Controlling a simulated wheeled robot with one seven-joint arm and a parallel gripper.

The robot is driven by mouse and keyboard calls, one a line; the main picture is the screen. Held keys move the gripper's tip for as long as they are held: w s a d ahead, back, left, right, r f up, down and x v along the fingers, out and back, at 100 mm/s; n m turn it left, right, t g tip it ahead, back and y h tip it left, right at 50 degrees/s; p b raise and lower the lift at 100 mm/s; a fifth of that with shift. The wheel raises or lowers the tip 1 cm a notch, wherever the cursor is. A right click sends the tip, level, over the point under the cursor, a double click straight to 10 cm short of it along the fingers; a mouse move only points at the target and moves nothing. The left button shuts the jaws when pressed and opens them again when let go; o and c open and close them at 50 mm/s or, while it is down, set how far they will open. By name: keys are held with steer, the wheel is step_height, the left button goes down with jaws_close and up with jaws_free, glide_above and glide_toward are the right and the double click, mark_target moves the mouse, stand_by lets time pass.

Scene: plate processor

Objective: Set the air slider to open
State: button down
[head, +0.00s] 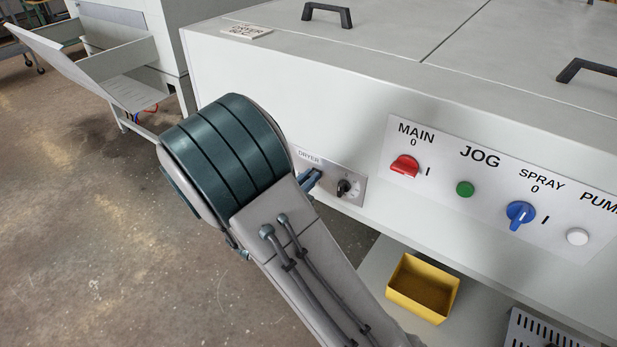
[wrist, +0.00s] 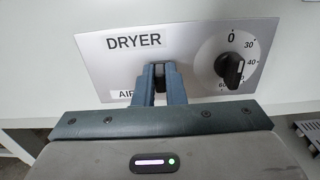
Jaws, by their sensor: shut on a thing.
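The air slider (wrist: 158,70) is a small dark knob on the grey dryer panel (wrist: 195,45), beside the AIR label (wrist: 125,95). My gripper (wrist: 159,80) has its blue-grey fingers closed on the slider knob in the wrist view. In the head view my gripper (head: 311,180) touches the dryer panel (head: 354,195) left of the black dial, and my arm hides the panel's left part. The slider's track and end markings are mostly hidden behind the fingers, so I cannot tell its setting.
A black dryer dial (wrist: 230,68) sits just right of the fingers. Further right on the machine are a red main switch (head: 405,166), a green jog button (head: 465,188) and a blue spray knob (head: 521,214). A yellow bin (head: 423,288) stands below.

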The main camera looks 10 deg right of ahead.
steer(key=c, duration=1.5)
jaws_free()
steer(key=shift+s+d, duration=0.15)
steer(key=shift+d, duration=0.05)
steer(key=shift+a, duration=0.15)
steer(key=p+v, duration=0.1)
steer(key=v, duration=1.2)
steer(key=shift+s+a, duration=0.2)
steer(key=shift+s, duration=0.05)
